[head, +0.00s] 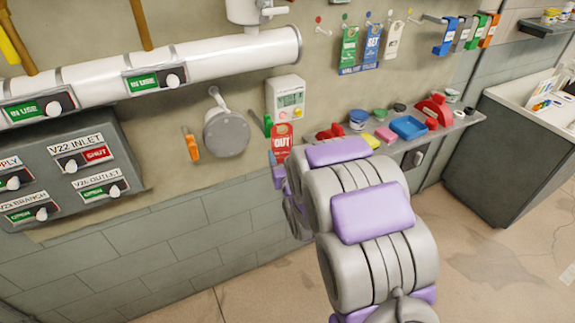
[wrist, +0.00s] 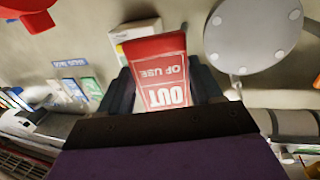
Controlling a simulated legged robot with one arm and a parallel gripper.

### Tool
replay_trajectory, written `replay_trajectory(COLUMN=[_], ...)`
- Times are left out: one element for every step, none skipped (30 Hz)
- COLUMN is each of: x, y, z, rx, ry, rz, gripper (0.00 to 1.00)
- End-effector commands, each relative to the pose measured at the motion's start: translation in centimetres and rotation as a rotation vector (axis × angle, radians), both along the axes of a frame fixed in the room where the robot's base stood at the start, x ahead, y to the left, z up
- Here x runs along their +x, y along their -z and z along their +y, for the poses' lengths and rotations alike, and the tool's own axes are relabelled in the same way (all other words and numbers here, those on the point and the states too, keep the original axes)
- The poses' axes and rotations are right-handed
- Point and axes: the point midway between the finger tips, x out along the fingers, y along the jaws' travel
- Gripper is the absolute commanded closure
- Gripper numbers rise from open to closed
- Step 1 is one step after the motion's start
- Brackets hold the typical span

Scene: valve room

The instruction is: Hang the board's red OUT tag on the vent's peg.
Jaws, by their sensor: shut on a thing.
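The red OUT tag (head: 282,142) is in front of the wall, below a white box with a small display. In the wrist view the red OUT tag (wrist: 160,72) reads "OUT OF USE" upside down. It sits between the dark fingers of my gripper (wrist: 165,88), which is shut on it. In the head view my arm hides most of the gripper. A round grey disc on a bent pipe (head: 226,132), perhaps the vent, is left of the tag; it also shows in the wrist view (wrist: 252,32). I cannot make out the vent's peg clearly. The board's hooks (head: 368,18) hold green, blue and white tags.
The white display box (head: 287,98) is close above the tag. An orange tag (head: 191,145) hangs left of the disc. A shelf (head: 440,135) at right carries red parts, a blue tray and small jars. The valve panel (head: 70,165) and white pipe (head: 215,58) are at left.

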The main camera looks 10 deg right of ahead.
Motion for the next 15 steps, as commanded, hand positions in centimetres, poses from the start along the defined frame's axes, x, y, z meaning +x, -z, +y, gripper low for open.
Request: replay_trajectory(x=[0.1, 0.1, 0.2, 0.2, 0.2, 0.2, 0.1, 0.1, 0.0, -0.1, -0.2, -0.4, -0.6, -0.8, -1.1], y=[-1.8, -2.6, -3.7, -4.6, -5.5, -6.9, -8.2, -9.4, -11.0, -12.3, -13.7, -15.4, -16.7, -18.0, -19.7], z=[0.4, 0.7, 1.1, 1.4, 1.8, 2.4, 2.9, 3.4, 4.1, 4.7, 5.2, 5.8, 6.3, 6.7, 7.2], rx=[0.0, 0.0, 0.0, 0.0, 0.0, -0.001, -0.002, -0.002, -0.004, -0.004, -0.004, -0.006, -0.005, -0.005, -0.005], ry=[-0.009, -0.015, -0.023, -0.03, -0.037, -0.047, -0.056, -0.065, -0.077, -0.086, -0.095, -0.106, -0.115, -0.123, -0.132], rz=[-0.005, -0.006, -0.007, -0.007, -0.006, -0.005, -0.008, -0.009, -0.006, -0.007, -0.01, -0.008, -0.009, -0.01, -0.009], gripper=[0.64, 0.64, 0.64, 0.64, 0.64, 0.64, 0.64, 0.64, 0.64, 0.64, 0.64, 0.64, 0.64, 0.64, 0.64])
